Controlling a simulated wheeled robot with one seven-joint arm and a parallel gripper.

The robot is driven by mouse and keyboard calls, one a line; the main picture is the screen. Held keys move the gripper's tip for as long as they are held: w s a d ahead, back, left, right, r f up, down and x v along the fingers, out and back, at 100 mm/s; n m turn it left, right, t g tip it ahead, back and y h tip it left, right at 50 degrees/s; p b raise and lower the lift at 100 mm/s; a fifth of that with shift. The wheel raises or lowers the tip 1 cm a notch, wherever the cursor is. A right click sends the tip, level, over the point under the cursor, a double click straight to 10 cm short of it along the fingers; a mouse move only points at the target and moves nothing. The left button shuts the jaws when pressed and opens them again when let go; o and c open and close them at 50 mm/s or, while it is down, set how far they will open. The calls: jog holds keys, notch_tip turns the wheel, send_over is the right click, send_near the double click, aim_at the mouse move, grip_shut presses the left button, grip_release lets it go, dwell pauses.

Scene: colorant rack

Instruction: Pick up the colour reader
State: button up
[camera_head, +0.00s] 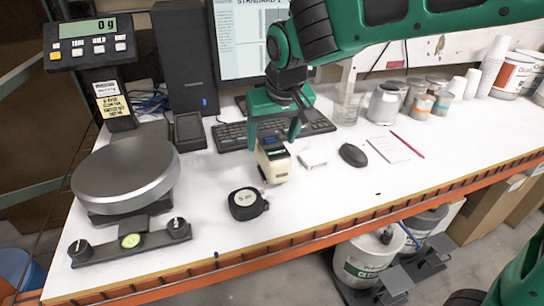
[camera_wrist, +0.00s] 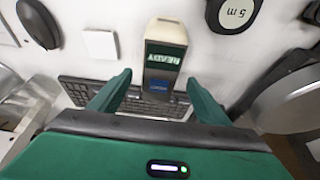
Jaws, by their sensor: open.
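In the wrist view the colour reader (camera_wrist: 165,58) shows a green label reading READY and a blue part. My gripper (camera_head: 273,134) is open above it, coming down from the arm. In the wrist view my gripper's two green fingers (camera_wrist: 158,88) lie apart, one on each side of the reader's near end. I cannot tell whether either finger touches it.
A tape measure (camera_head: 247,204) stands on the table left of the reader. A small white block (camera_head: 313,159) and a mouse (camera_head: 353,155) lie to its right. The keyboard (camera_head: 232,136) is behind it. A scale (camera_head: 127,176) is at the left. The table's front is mostly clear.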

jog(key=shift+x, duration=3.35)
jog(key=shift+s+d, duration=0.1)
grip_shut()
